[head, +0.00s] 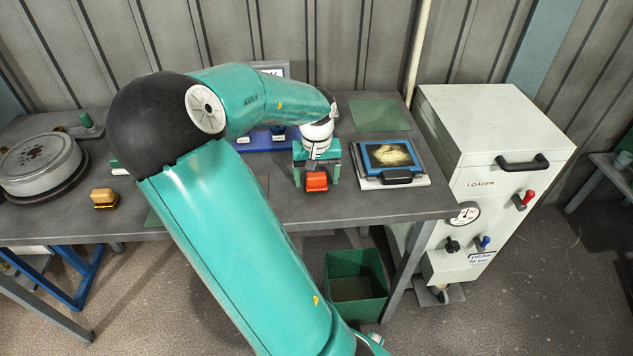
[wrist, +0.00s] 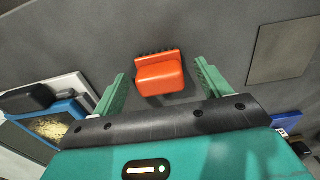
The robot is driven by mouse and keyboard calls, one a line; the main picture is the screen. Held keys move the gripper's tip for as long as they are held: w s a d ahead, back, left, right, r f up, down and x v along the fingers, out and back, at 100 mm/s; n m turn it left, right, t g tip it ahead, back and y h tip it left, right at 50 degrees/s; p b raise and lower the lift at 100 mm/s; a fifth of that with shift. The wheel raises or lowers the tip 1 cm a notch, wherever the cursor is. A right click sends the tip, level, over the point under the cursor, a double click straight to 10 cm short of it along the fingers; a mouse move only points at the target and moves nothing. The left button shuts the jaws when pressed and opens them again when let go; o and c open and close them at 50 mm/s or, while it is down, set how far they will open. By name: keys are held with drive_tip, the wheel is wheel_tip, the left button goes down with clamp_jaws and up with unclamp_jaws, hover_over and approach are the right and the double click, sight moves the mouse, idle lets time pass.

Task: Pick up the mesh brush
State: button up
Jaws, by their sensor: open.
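The mesh brush appears to be the orange-red block with a row of dark bristles along one edge (head: 316,182). It lies on the grey table near the front edge, and also shows in the wrist view (wrist: 160,75). My gripper (head: 317,172) is over it, pointing down. Its green fingers are open, one to each side of the brush. In the wrist view the brush sits between and slightly beyond the fingertips (wrist: 161,70), with visible gaps on both sides. Nothing is held.
A framed blue panel (head: 392,157) lies to the right of my gripper. A second, tan-topped brush (head: 103,198) and a round metal lidded pan (head: 40,163) are at left. A blue holder (head: 262,142) is behind.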

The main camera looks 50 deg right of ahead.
sight(318, 174)
drive_tip(key=c, duration=1.1)
drive_tip(key=shift+r, duration=0.1)
drive_tip(key=shift+r, duration=0.5)
drive_tip(key=r, duration=0.2)
drive_tip(key=shift+s+d+r, duration=0.15)
drive_tip(key=shift+s+r, duration=0.05)
drive_tip(key=shift+r, duration=0.2)
drive_tip(key=s+d+r, duration=0.5)
drive_tip(key=s+r, duration=0.4)
drive_tip(key=s, duration=0.3)
drive_tip(key=shift+s, duration=0.25)
